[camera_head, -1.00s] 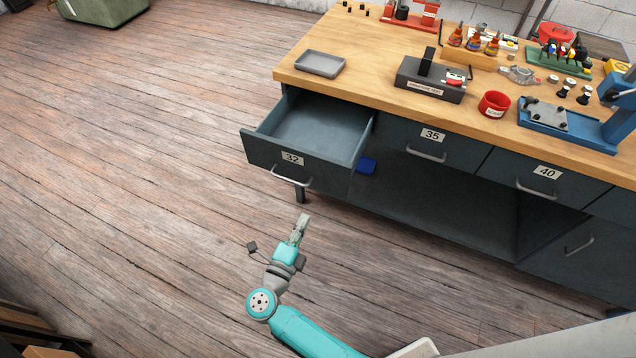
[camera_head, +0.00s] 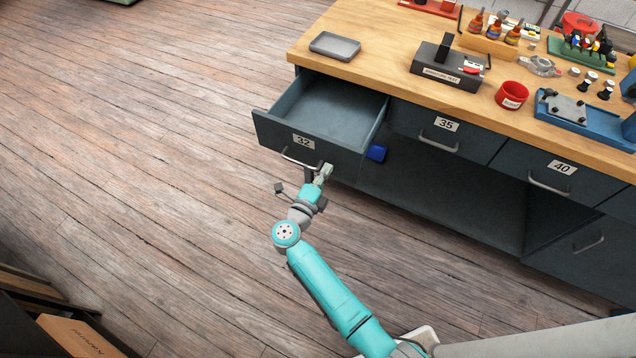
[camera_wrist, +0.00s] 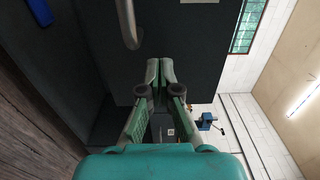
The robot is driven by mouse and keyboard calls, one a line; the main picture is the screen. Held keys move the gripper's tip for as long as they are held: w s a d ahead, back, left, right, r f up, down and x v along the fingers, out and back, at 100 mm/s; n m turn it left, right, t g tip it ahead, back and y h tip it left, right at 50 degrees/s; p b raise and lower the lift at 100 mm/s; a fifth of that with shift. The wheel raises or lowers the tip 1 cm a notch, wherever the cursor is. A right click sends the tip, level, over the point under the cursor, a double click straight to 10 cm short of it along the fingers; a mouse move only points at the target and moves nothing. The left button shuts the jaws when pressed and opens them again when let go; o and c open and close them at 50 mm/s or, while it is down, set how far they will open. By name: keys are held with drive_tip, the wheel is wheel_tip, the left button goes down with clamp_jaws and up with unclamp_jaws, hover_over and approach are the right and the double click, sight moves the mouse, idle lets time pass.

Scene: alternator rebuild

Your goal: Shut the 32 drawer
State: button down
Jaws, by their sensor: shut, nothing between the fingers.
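The 32 drawer (camera_head: 279,138) stands pulled out at the left end of the workbench, and its tray looks empty. Its dark front carries a white 32 label and a bar handle (camera_head: 301,161). My gripper (camera_head: 326,169) is shut and empty, at the lower right part of the drawer front, right of the handle. In the wrist view the closed fingertips (camera_wrist: 160,62) point at the dark front panel (camera_wrist: 185,45), with the handle (camera_wrist: 128,25) beside them. I cannot tell whether they touch the panel.
The 35 drawer (camera_head: 428,128) and 40 drawer (camera_head: 540,172) are shut. A blue object (camera_head: 376,153) is below and right of the open drawer. A grey tray (camera_head: 335,45) and a red cup (camera_head: 511,95) stand on the worktop.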

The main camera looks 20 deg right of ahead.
drive_tip(key=shift+x, duration=0.85)
